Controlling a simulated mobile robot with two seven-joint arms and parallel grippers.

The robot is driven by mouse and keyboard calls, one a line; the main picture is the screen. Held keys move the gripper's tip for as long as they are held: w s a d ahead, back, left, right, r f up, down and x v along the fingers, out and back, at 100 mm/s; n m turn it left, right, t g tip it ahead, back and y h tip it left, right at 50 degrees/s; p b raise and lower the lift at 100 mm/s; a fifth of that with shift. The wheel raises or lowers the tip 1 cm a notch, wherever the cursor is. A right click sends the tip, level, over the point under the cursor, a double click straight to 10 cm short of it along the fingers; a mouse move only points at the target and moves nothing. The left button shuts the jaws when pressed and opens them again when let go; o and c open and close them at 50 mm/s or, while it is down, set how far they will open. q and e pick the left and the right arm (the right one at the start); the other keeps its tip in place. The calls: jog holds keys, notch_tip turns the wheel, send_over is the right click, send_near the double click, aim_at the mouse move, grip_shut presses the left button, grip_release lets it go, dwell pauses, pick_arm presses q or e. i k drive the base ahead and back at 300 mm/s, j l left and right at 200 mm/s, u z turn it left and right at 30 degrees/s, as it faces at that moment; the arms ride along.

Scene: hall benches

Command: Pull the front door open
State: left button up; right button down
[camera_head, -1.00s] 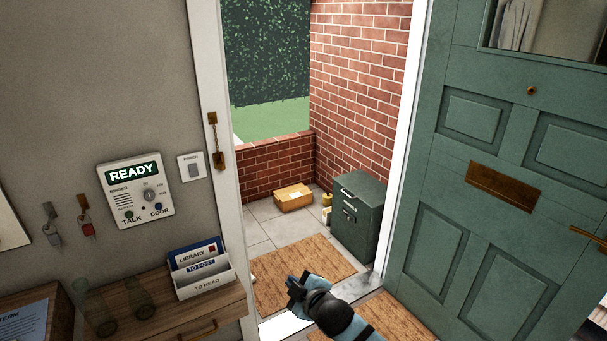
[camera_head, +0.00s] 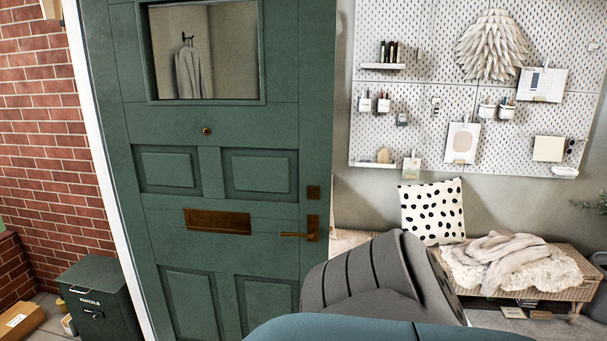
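The green front door (camera_head: 174,120) stands swung inward, with its hinge side along the white door frame (camera_head: 105,190) at the left and its free edge at the right. It has a window at the top and a brass letter plate (camera_head: 217,221). The brass lever handle (camera_head: 300,235) sits near the free edge, and no gripper shows on it. A grey and blue part of my arm fills the bottom centre and covers the door's lower right corner. Neither gripper is in view.
Outside at the left are a brick wall (camera_head: 40,130), a dark green parcel box (camera_head: 100,300) and a cardboard parcel (camera_head: 20,321). At the right, a bench (camera_head: 575,292) with a spotted cushion (camera_head: 432,211) and throws stands under a white pegboard (camera_head: 430,130).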

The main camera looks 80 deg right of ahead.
aim_at(207, 190)
jog(key=k+l+z, duration=0.3)
jog(key=l, duration=1.7)
jog(key=i+l+z, duration=0.15)
jog(key=l+z, duration=0.2)
jog(key=l, duration=1.6)
